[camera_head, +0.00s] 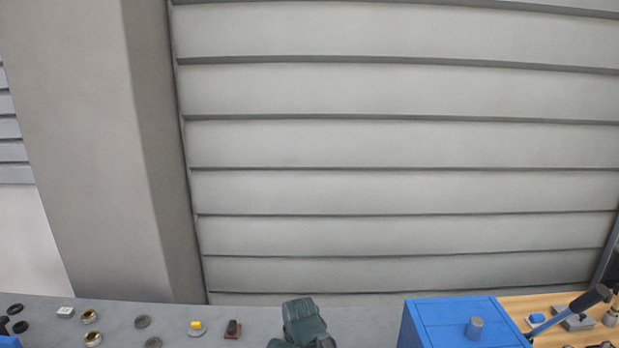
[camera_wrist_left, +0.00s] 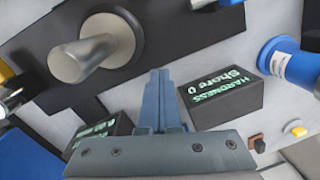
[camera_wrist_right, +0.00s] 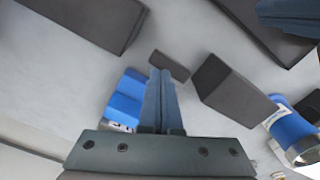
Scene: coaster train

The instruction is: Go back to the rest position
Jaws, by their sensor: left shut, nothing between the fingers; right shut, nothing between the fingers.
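My left gripper (camera_wrist_left: 158,85) shows in the left wrist view with its blue fingers together and nothing between them. It is beside a dark block (camera_wrist_left: 228,97) with green lettering reading "HARDNESS Shore". My right gripper (camera_wrist_right: 160,85) shows in the right wrist view, also shut and empty. Its fingertips overlap a small dark block (camera_wrist_right: 170,65) in the picture; I cannot tell whether they touch. I cannot make out either gripper in the head view. A dark green shape (camera_head: 303,322) stands at its bottom middle; I cannot tell what it is.
A blue box (camera_head: 470,325) with a metal knob stands at bottom right beside a wooden board (camera_head: 515,305) holding tools. Small rings and parts lie at bottom left. A metal knob (camera_wrist_left: 85,58) and blue cylinder (camera_wrist_left: 290,65) flank my left gripper.

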